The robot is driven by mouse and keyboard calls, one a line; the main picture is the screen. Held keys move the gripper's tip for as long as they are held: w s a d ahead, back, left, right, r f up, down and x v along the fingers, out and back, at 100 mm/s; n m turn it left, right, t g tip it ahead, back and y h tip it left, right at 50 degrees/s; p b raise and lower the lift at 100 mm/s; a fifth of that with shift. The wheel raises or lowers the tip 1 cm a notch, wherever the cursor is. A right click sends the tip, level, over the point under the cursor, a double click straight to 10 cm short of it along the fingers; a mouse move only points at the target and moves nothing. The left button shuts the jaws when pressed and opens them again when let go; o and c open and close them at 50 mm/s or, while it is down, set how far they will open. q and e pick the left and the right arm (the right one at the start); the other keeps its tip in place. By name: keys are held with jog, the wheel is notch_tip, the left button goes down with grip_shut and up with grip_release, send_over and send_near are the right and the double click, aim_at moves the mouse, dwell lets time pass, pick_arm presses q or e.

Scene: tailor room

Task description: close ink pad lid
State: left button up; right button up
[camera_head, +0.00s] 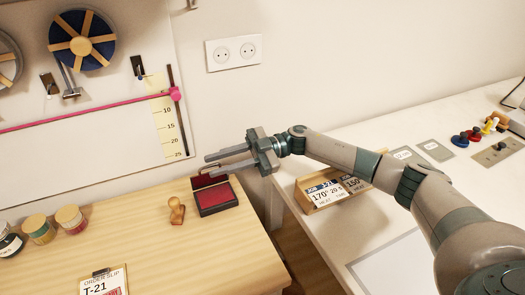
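The ink pad (215,199) is a dark reddish case with a red pad, lying on the wooden table near its right back edge. Its lid (205,178) stands raised at the back of the case, partly hidden behind my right gripper. My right gripper (211,164) comes in from the right, above and behind the ink pad. Its two fingers point left and are apart, with nothing seen between them. I cannot tell whether a finger touches the lid. My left gripper is not in view.
A wooden stamp (177,211) stands just left of the ink pad. Several jars (70,219) and an order slip (104,283) are farther left on the wooden table (210,262). A gap separates it from the white table (345,222), which holds a sign block (322,195).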

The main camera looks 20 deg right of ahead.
pick_arm(q)
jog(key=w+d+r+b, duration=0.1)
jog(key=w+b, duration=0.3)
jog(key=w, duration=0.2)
jog(key=shift+b, duration=0.35)
pick_arm(e)
jog(key=d, duration=1.6)
